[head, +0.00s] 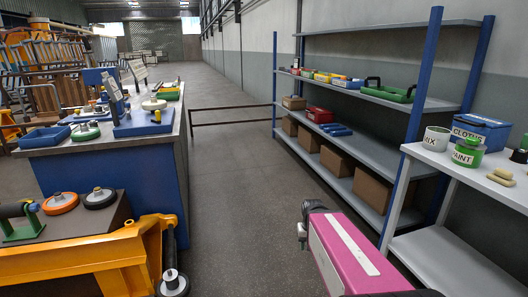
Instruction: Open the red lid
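A small red box (319,115) sits on the middle level of the blue-post shelf, right of centre and well beyond my arm. Its top looks red, but it is too small to tell a separate lid or whether it is shut. No other clearly red lid shows. My arm's pink link with a white stripe (345,250) rises from the bottom right, with a dark joint at its upper end. I cannot make out gripper fingers, and nothing is seen held. The arm is apart from the red box.
The shelf (350,136) also holds cardboard boxes, blue rolls and a green tray (388,93). A grey bench at right holds a white MIX pot (436,138), a green PAINT pot (467,153) and a blue CLOTHS box (482,129). A blue workbench (105,190) and orange truck (110,258) stand left. The aisle is clear.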

